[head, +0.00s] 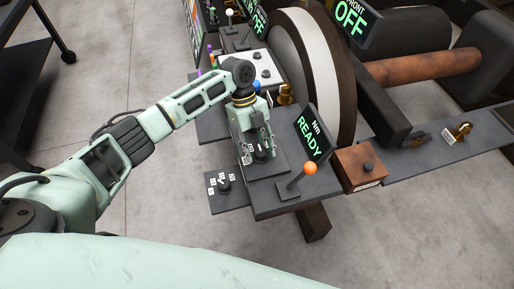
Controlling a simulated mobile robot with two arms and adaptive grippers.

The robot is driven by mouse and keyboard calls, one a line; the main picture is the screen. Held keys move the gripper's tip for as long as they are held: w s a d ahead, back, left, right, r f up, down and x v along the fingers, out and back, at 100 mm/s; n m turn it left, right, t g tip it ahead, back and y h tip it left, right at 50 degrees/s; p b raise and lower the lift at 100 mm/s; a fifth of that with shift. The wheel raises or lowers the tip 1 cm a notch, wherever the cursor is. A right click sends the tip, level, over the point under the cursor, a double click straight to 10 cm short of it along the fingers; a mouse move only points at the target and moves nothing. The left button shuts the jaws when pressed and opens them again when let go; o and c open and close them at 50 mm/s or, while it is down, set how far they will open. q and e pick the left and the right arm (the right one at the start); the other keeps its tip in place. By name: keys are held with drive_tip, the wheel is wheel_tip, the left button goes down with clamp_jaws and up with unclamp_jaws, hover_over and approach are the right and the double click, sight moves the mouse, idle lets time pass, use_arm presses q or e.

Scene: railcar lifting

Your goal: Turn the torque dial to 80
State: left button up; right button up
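My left gripper (256,143) points down over a dark panel (282,164) in the middle of the head view. Its fingers are at a small black dial (261,153) with small white labels beside it. The fingers partly hide this dial, so I cannot tell its setting or whether they grip it. A second black dial (223,186) with white labels around it sits on a lower plate at the front left, clear of the gripper. The labels are too small to read. A tilted display (312,139) reads "Nm READY" in green. My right gripper is not in view.
A lever with an orange ball (310,168) stands right of the gripper. A rusty box (360,168) with a dark knob is farther right. A large wheel (318,65) rises behind, near a display (351,17) reading "OFF". The floor at front right is clear.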

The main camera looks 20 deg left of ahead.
use_arm(q)
drive_tip(key=shift+r, duration=0.1)
drive_tip(key=v, duration=1.2)
drive_tip(key=shift+d, duration=0.1)
